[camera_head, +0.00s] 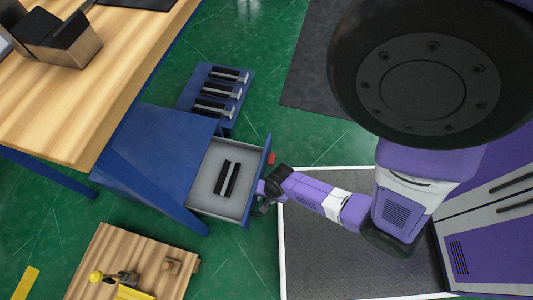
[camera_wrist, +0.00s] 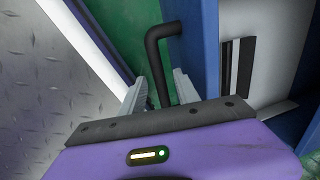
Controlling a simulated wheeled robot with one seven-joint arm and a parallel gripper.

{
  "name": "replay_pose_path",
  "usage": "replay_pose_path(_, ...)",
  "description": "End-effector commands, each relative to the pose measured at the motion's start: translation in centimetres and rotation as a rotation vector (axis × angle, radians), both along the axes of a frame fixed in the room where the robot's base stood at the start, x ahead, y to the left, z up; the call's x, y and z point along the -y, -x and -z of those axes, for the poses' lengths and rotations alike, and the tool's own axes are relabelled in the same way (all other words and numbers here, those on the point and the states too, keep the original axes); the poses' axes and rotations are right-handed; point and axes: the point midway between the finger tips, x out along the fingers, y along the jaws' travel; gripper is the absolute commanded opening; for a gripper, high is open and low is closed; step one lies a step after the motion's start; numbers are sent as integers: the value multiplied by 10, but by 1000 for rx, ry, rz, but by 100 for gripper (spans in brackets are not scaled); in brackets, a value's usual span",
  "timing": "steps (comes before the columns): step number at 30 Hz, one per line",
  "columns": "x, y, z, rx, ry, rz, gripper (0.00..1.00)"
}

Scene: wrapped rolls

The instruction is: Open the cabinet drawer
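The blue cabinet (camera_head: 165,155) stands under the end of the wooden workbench. Its drawer (camera_head: 207,199) is pulled out, showing a pale grey inside with dark strips (camera_head: 230,181) on its floor. My gripper (camera_head: 262,196) is at the outer side of the drawer's blue front. In the wrist view the bent black handle (camera_wrist: 157,68) runs between the two fingers of my gripper (camera_wrist: 160,85). The fingers stand apart, with gaps seeming to show beside the bar. The blue drawer front (camera_wrist: 198,48) is right of the fingers. In the head view my wrist hides most of the handle.
Above the drawer, a blue unit (camera_head: 205,92) holds several dark-and-silver pieces. A red part (camera_head: 270,158) sits by the drawer front. A low wooden platform (camera_head: 180,270) with yellow items is at lower left. Green floor lies between it and the metal plate (camera_head: 330,255).

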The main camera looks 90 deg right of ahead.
Motion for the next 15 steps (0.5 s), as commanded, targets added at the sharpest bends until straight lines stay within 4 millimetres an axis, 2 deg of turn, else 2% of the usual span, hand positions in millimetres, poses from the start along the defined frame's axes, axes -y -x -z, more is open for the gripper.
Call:
replay_pose_path(5,-1,3,-18,0,1,0,38)
replay_pose_path(12,-3,10,-57,1,1,1,38)
replay_pose_path(15,-4,12,-68,0,0,1,38)
